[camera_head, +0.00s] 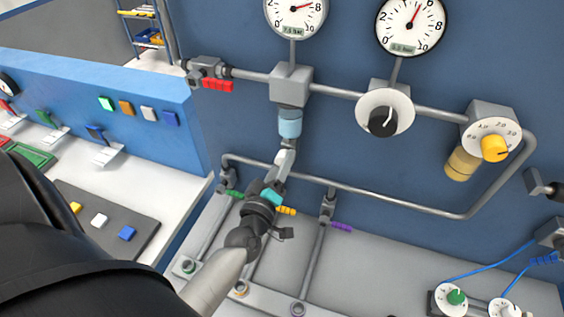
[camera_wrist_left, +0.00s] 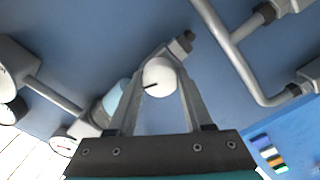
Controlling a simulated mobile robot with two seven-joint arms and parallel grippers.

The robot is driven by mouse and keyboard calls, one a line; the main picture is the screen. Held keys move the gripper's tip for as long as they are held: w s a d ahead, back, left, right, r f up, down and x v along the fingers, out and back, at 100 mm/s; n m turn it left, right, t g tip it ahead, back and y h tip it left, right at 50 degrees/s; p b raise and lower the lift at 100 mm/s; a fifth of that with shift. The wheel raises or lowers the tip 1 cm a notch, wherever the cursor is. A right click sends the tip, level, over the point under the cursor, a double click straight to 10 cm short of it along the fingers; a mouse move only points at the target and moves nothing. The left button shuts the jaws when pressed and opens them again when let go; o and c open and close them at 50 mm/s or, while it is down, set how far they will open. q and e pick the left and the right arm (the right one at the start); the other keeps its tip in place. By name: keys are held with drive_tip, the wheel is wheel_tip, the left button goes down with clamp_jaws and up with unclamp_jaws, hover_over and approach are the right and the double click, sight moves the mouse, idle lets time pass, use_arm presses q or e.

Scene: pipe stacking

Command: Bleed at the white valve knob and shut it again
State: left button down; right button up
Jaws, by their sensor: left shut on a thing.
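The white valve knob (camera_wrist_left: 159,73) sits between the two fingers of my left gripper (camera_wrist_left: 160,68) in the left wrist view. A short dark mark shows on its face. My left gripper (camera_head: 283,160) is shut on it in the head view, just below the light-blue bowl (camera_head: 290,122) under a grey block (camera_head: 291,84). The fingers and wrist hide most of the knob (camera_head: 280,157) there. My right gripper is not in view.
A second gauge (camera_head: 411,25), a black knob (camera_head: 383,121) and a yellow knob (camera_head: 495,148) lie along the pipe to the right. A red-handled valve (camera_head: 217,85) is at upper left. Pipes with coloured handles run below, near my left wrist.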

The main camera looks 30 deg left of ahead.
use_arm(q)
drive_tip(key=shift+n, duration=2.3)
drive_tip(key=shift+c, duration=1.5)
unclamp_jaws()
drive_tip(key=b+v, duration=0.3)
drive_tip(key=v, duration=1.2)
drive_tip(key=shift+s+f, duration=0.1)
drive_tip(key=shift+s, duration=0.05)
